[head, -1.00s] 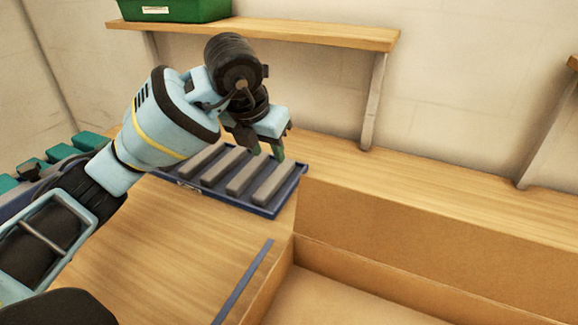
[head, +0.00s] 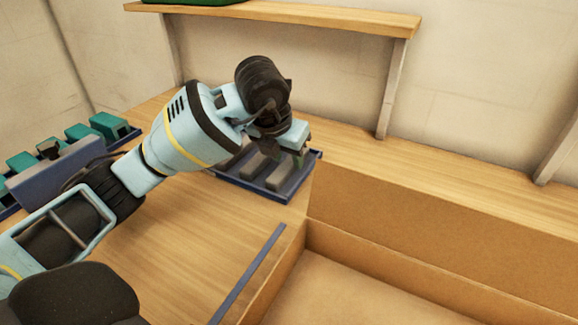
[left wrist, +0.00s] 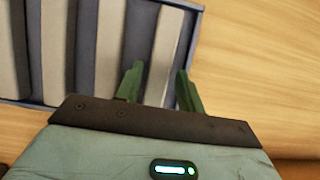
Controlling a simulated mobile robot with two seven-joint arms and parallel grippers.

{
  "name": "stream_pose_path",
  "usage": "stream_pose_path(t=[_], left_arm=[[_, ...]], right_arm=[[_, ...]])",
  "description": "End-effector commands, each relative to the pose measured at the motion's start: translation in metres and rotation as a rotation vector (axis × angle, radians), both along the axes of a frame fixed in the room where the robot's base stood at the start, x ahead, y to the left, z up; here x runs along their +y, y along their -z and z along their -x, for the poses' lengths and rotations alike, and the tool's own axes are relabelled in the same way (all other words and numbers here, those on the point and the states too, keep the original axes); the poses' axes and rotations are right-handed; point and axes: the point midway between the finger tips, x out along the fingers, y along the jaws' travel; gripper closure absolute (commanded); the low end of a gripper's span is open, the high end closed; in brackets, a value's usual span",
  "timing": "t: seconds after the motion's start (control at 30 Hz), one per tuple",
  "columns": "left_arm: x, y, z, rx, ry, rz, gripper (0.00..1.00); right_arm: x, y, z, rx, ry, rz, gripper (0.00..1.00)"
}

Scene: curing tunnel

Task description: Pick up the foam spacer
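Grey foam spacers lie side by side in a blue tray (head: 262,197) on the bench. The rightmost foam spacer (head: 282,174) shows partly in the head view. In the left wrist view the rightmost spacer (left wrist: 162,55) runs up from between the fingers of my left gripper (left wrist: 160,88). My left gripper (head: 292,157) is open, with its green fingers over the tray's right end. One finger is on each side of that spacer's near end in the picture. I cannot tell whether they touch it. The arm hides other spacers. My right gripper is not in view.
An open cardboard-brown box (head: 400,270) stands right of the tray. A dark blue strip (head: 248,272) lies on the bench beside it. Teal blocks (head: 85,132) are at the left. A wooden shelf (head: 330,18) is above the back.

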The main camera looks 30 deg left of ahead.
Motion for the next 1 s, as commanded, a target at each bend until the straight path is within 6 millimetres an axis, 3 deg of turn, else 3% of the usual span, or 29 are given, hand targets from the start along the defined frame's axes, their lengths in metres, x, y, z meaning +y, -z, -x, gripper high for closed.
stream_pose_path(t=[0.1, 0.33, 0.6, 1.0], left_arm=[[0.0001, 0.0118, -0.0051, 0.0, -0.001, 0.001, 0.62], [0.0004, 0.013, -0.006, -0.002, -0.001, 0.0, 0.62], [0.0005, 0.0128, -0.0059, -0.001, -0.001, 0.0, 0.95], [0.0004, 0.005, -0.0062, -0.002, -0.001, 0.001, 0.95]], right_arm=[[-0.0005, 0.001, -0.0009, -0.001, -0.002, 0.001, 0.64], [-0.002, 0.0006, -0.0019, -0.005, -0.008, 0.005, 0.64], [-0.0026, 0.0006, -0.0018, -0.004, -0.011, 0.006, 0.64], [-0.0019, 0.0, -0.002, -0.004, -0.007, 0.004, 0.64]])
